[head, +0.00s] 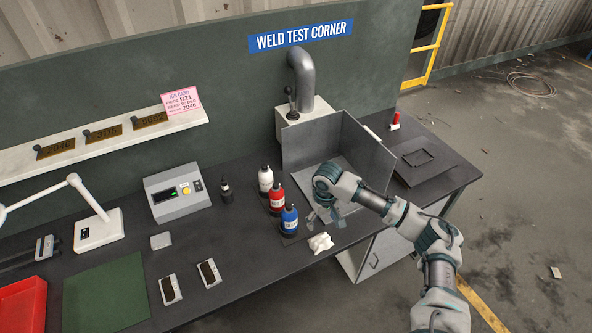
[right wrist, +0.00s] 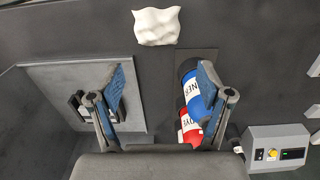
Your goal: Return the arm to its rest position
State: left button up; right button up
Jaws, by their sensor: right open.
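My right arm reaches in from the lower right in the head view. Its gripper (head: 326,214) is over the bench, beside the blue bottle (head: 289,220) and in front of the grey metal screen (head: 368,150). The blue bottle (right wrist: 193,92) and the red bottle (right wrist: 189,128) are partly behind the right-hand finger. A crumpled white cloth (right wrist: 157,26) lies beyond the fingertips. My left gripper is not in view.
The bench holds a white bottle (head: 265,179), a control box (head: 177,193), a lamp (head: 98,229), a green mat (head: 105,293) and a red tray (head: 22,304). A dark plate (head: 424,160) lies at the right end. The floor right of the bench is mostly open.

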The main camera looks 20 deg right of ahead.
jog(key=s+a+f+n+t+y, duration=0.1)
jog(key=s+a+f+n+y, duration=0.1)
jog(key=s+a+f, duration=0.55)
jog(key=s+a+f+n+t+y, duration=0.1)
jog(key=s+a+f+n+t, duration=0.1)
jog(key=s+a+f, duration=0.5)
jog(key=s+d+m+h, duration=0.1)
jog(key=s+d+m, duration=0.15)
jog(key=s, duration=0.35)
jog(key=s+d+m+h, duration=0.1)
jog(key=s+d+h, duration=0.15)
jog(key=s, duration=0.35)
notch_tip(320, 180, down, 24)
jog(key=s, duration=0.2)
jog(key=s+d+f+g, duration=0.1)
jog(key=s+d+f, duration=0.1)
jog(key=s+f, duration=0.7)
jog(key=s+d+f+g, duration=0.1)
jog(key=s+f, duration=0.7)
jog(key=s, duration=0.1)
jog(key=shift+d+f+n, duration=0.35)
jog(key=shift+n, duration=0.1)
jog(key=shift+s+y, duration=0.1)
jog(key=shift+y, duration=0.15)
